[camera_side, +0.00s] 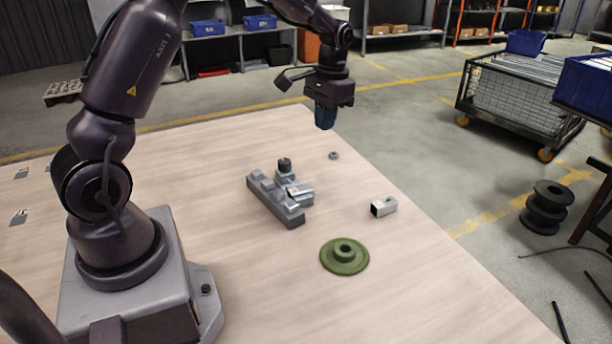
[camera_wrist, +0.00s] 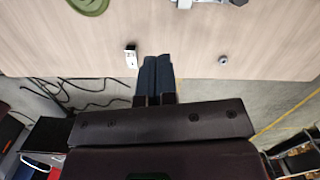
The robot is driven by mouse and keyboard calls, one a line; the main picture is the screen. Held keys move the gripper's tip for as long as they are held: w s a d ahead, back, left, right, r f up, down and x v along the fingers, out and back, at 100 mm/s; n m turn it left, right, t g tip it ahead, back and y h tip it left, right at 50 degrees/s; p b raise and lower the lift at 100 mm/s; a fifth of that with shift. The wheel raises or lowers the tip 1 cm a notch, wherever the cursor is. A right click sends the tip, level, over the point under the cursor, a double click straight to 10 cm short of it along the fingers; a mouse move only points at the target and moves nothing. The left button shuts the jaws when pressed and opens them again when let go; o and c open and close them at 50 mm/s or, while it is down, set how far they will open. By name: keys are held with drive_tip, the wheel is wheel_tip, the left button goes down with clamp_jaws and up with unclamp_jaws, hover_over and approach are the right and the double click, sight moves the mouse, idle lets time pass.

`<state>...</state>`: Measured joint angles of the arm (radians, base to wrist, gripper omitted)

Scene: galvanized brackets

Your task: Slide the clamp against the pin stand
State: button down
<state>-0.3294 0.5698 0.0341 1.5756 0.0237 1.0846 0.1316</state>
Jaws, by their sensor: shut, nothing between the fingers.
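A long grey stepped block (camera_side: 272,202) lies on the wooden table. A smaller grey piece (camera_side: 300,192) with a dark round knob (camera_side: 285,164) sits close against its right side; I cannot tell whether they touch. I cannot tell for certain which is the clamp and which the pin stand. In the wrist view only a grey edge of these parts (camera_wrist: 205,2) shows at the top. My gripper (camera_side: 325,118) is shut and empty, above the table's far right edge, up and right of the grey parts. Its dark blue fingers are together in the wrist view (camera_wrist: 157,58).
A green flanged disc (camera_side: 344,263) lies in front of the grey parts. A short silver square tube (camera_side: 384,206) lies to their right near the table edge. A small grey ring (camera_side: 333,155) lies below my gripper. The table's left side is mostly clear.

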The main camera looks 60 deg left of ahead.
drive_tip(key=g, duration=0.2)
hover_over(317, 181)
drive_tip(key=w+d, duration=0.1)
wheel_tip(317, 181, down, 14)
drive_tip(key=shift+w+a+r+m, duration=0.55)
drive_tip(key=shift+w+r+m, duration=0.4)
drive_tip(key=shift+m, duration=0.25)
drive_tip(key=x, duration=0.9)
drive_tip(key=shift+w+f, duration=0.1)
drive_tip(key=shift+f, duration=0.2)
drive_tip(key=shift+s, duration=2)
drive_tip(key=shift+s, duration=1.05)
